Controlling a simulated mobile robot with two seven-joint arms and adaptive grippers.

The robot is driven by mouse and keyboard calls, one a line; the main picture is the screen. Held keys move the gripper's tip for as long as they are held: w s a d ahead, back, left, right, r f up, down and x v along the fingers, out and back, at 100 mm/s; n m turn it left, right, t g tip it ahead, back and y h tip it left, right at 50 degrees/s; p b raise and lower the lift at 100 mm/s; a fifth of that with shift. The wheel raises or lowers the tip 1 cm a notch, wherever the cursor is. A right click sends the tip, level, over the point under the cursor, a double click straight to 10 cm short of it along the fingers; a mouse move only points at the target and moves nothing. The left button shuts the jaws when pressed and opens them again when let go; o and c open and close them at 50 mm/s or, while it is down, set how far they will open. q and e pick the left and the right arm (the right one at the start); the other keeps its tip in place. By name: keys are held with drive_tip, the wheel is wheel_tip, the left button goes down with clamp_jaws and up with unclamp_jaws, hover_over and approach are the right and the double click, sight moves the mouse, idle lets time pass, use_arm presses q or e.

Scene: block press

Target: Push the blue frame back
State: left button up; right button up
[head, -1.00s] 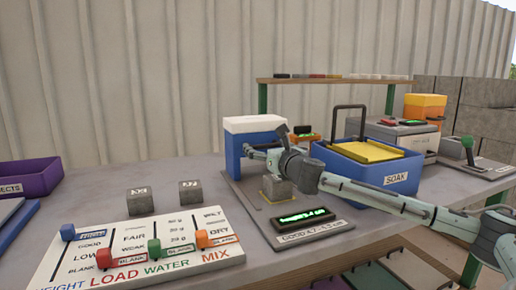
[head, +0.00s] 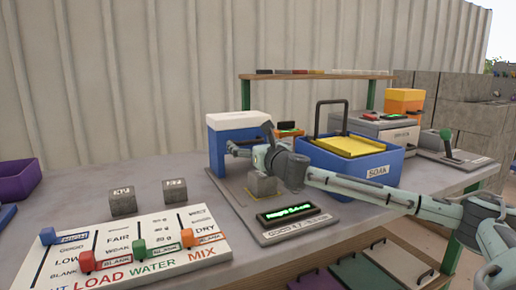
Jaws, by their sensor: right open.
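The blue frame (head: 217,150), with a white top (head: 238,119), stands upright at the back of a grey plate (head: 226,188). My right gripper (head: 231,148) is open in front of the frame's face, its fingers pointing left. I cannot tell whether it touches the frame. A grey block (head: 262,186) sits on the plate inside a yellow outline, below my right gripper and in front of the frame. A green-lit display (head: 290,212) is at the plate's front. My left gripper is not in view.
A blue SOAK tub (head: 393,172) with a yellow insert and dark handle stands right, behind my right arm. Two grey cubes (head: 122,202) (head: 175,190) stand left, behind a white slider board (head: 130,250). A shelf (head: 310,77) runs along the back.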

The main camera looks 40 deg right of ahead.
drive_tip(key=v, duration=1.1)
idle(0.3)
drive_tip(key=shift+x, duration=5.9)
